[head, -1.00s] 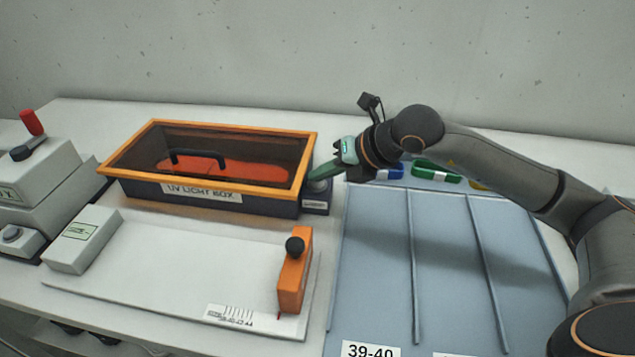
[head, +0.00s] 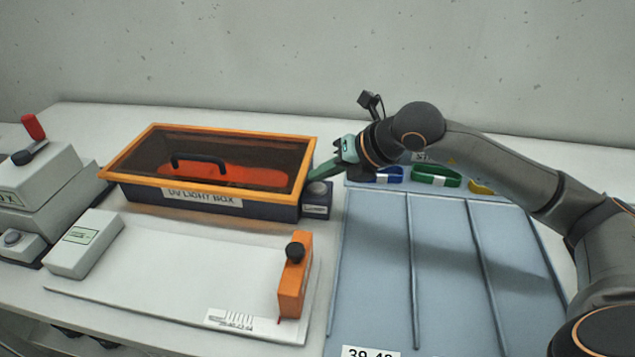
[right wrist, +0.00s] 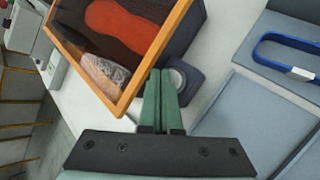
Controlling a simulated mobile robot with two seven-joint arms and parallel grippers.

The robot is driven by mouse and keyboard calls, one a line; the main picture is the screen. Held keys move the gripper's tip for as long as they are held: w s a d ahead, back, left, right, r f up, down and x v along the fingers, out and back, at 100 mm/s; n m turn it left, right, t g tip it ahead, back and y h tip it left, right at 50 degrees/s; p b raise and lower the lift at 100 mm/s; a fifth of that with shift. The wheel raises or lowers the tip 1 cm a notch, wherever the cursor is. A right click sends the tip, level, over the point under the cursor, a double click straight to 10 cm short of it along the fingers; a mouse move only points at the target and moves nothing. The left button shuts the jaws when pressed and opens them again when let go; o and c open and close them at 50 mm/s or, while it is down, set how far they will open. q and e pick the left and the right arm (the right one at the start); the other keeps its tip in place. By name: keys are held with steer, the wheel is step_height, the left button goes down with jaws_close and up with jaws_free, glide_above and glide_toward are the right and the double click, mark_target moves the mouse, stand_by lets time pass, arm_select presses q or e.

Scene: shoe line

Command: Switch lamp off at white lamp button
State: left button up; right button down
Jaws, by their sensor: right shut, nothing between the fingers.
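The white lamp button (head: 318,188) is a pale round cap on a small dark housing (head: 316,211) at the right end of the UV light box (head: 200,196). It also shows in the right wrist view (right wrist: 177,79), partly covered by my fingers. My right gripper (head: 312,180) is shut and empty, its green fingers beside and over the button's left edge. In the right wrist view the fingertips (right wrist: 160,74) lie between the box's orange rim and the button. I cannot tell whether they touch the button. My left gripper is not in view.
The box's orange-framed lid (head: 225,134) is closed over a red-orange sole. Blue (head: 386,175) and green (head: 436,176) straps lie behind the grey-blue divided tray (head: 440,270). A white measuring board (head: 190,265) with an orange slider (head: 294,278) lies in front.

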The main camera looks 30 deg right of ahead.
mark_target(322, 189)
steer(key=shift+r+p, duration=1.5)
steer(key=shift+r, duration=1.3)
steer(key=c, duration=1.6)
jaws_free()
